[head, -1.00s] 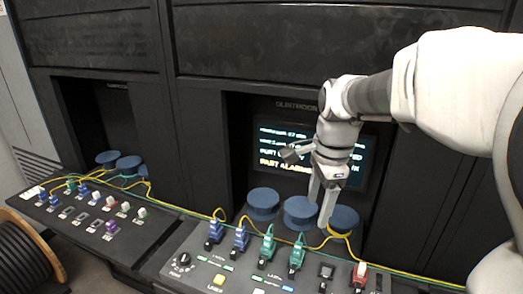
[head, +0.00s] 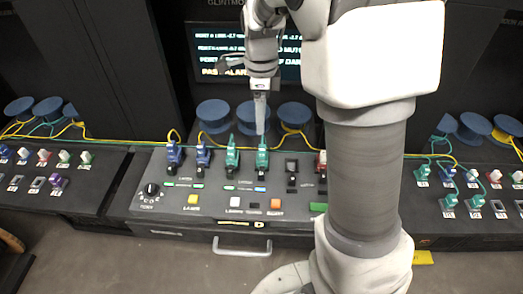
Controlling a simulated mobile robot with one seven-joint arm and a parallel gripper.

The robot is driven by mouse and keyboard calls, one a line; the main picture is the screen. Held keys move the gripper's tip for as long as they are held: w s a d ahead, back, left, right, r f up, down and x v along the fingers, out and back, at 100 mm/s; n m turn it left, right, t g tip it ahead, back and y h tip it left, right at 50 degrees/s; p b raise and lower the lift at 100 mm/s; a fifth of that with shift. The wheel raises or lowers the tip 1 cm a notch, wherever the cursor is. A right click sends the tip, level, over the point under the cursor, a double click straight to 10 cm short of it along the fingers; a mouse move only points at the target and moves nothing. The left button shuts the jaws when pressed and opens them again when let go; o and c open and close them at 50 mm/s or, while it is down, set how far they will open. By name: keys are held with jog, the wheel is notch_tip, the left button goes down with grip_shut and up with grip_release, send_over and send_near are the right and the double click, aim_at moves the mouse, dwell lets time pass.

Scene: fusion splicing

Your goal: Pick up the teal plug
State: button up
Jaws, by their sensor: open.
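Two teal plugs stand upright in the middle console in the head view: one (head: 232,154) to the left and one (head: 262,158) to its right. More teal plugs (head: 422,174) show on the right console. My gripper (head: 261,130) points down just above and behind the right one of the middle pair. It is open and holds nothing. The fingers line up in this view, so the gap between them is hidden. I cannot tell whether a fingertip touches the plug.
Blue plugs (head: 174,155) stand left of the teal pair; a black socket (head: 291,168) and a red plug (head: 321,163) stand right. Blue round spools (head: 212,112) and yellow cables lie behind. A lit screen (head: 215,45) is at the back. My arm covers the console's right end.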

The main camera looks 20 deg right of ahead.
aim_at(262, 147)
notch_tip(262, 147, down, 6)
jog(key=shift+f, duration=0.25)
jog(key=shift+s+f, duration=0.15)
jog(key=shift+f, duration=1.15)
jog(key=shift+s+f, duration=0.15)
jog(key=shift+f, duration=1.15)
grip_shut()
